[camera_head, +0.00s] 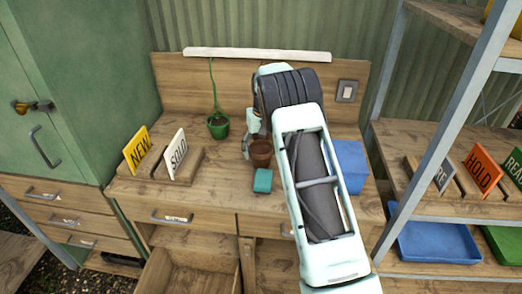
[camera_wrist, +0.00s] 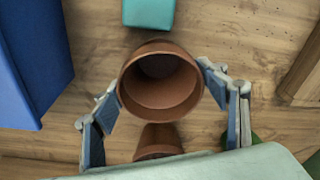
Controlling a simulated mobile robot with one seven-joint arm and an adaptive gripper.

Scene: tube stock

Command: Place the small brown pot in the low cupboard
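A brown pot (camera_head: 261,155) stands on the wooden workbench, just behind a teal block. In the wrist view I look into its open mouth (camera_wrist: 161,82). My gripper (camera_wrist: 161,95) has one finger on each side of this pot, with the blue pads at or very near its rim. Whether they press on it I cannot tell. A second brown pot shape (camera_wrist: 157,141) shows beyond it, partly covered by my gripper body. In the head view my gripper (camera_head: 252,135) is at the pot, partly hidden by my arm. I cannot make out the low cupboard.
The teal block (camera_wrist: 149,12) is close to the pot. A blue box (camera_head: 350,160) stands right of my arm. An open drawer (camera_head: 185,272) is below. Shelving (camera_head: 440,150) stands at right.

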